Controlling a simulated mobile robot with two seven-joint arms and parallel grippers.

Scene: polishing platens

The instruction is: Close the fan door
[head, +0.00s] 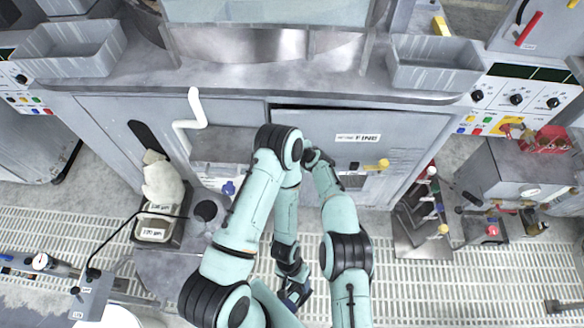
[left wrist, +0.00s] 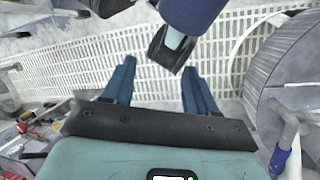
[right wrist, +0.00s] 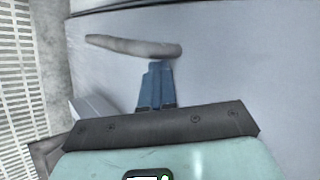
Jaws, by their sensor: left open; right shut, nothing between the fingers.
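I see no label reading fan. My left gripper (head: 292,292) hangs low over the floor grating, away from the door; it is open and empty in the left wrist view (left wrist: 160,90). My right gripper is hidden behind my arms in the head view. In the right wrist view my right gripper (right wrist: 155,68) is shut and empty, close to a grey bar (right wrist: 135,47) before a flat grey surface.
Grey bins (head: 70,50) and (head: 430,65) stand on the counter. A tool rack (head: 425,235) and a grey box (head: 515,170) are at right. Floor grating (head: 490,275) is open at lower right.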

